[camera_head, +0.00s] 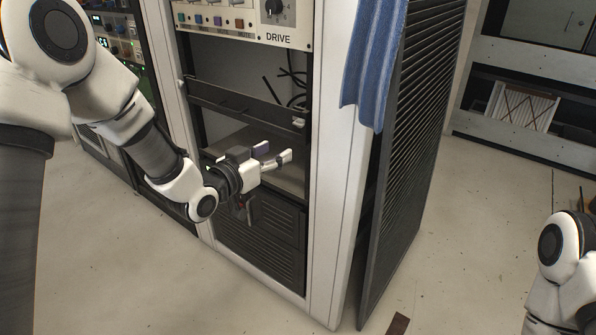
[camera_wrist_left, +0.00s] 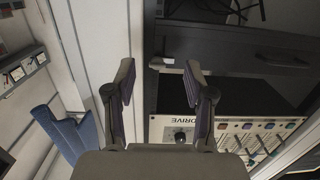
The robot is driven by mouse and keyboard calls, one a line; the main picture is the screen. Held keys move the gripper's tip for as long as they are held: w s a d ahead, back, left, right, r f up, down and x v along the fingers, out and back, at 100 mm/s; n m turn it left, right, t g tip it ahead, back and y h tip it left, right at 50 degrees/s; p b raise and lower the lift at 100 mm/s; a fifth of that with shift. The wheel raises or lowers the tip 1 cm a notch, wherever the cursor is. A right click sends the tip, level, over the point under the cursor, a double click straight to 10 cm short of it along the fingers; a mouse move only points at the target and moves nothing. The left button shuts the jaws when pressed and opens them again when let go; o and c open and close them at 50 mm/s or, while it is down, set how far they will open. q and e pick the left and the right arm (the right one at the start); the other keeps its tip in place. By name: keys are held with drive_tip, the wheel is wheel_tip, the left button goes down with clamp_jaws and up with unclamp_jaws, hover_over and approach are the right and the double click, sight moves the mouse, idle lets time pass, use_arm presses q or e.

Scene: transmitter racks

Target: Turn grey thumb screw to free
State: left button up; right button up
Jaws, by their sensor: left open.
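A small light-grey fitting, which looks like the grey thumb screw (camera_head: 299,122), sits at the right end of a dark hinged-looking bar (camera_head: 245,104) across the rack opening. In the left wrist view, turned upside down, the thumb screw (camera_wrist_left: 157,62) shows between and beyond my fingertips. My left gripper (camera_head: 275,156) is open and empty, in front of the rack, a little below and left of the screw in the head view. Its two fingers (camera_wrist_left: 159,80) stand apart and do not visibly touch anything. My right gripper is out of view; only part of that arm shows.
The white rack frame (camera_head: 338,170) stands right of the opening. A blue cloth (camera_head: 374,60) hangs over the louvred side panel (camera_head: 412,130). The DRIVE panel (camera_head: 245,22) is above, loose black cables behind the bar. Floor right of the rack is mostly clear.

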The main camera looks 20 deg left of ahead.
sight(297, 125)
use_arm(q)
drive_tip(key=shift+m+t+h, duration=0.3)
drive_tip(key=shift+t+h, duration=0.1)
drive_tip(key=shift+t, duration=0.2)
drive_tip(key=w+d+r, duration=0.1)
drive_tip(key=w, duration=0.1)
drive_tip(key=w+r, duration=0.1)
drive_tip(key=w, duration=0.2)
drive_tip(key=w+d+r+b, duration=0.1)
drive_tip(key=w, duration=0.1)
drive_tip(key=shift+w+d, duration=0.3)
drive_tip(key=shift+d, duration=0.05)
clamp_jaws()
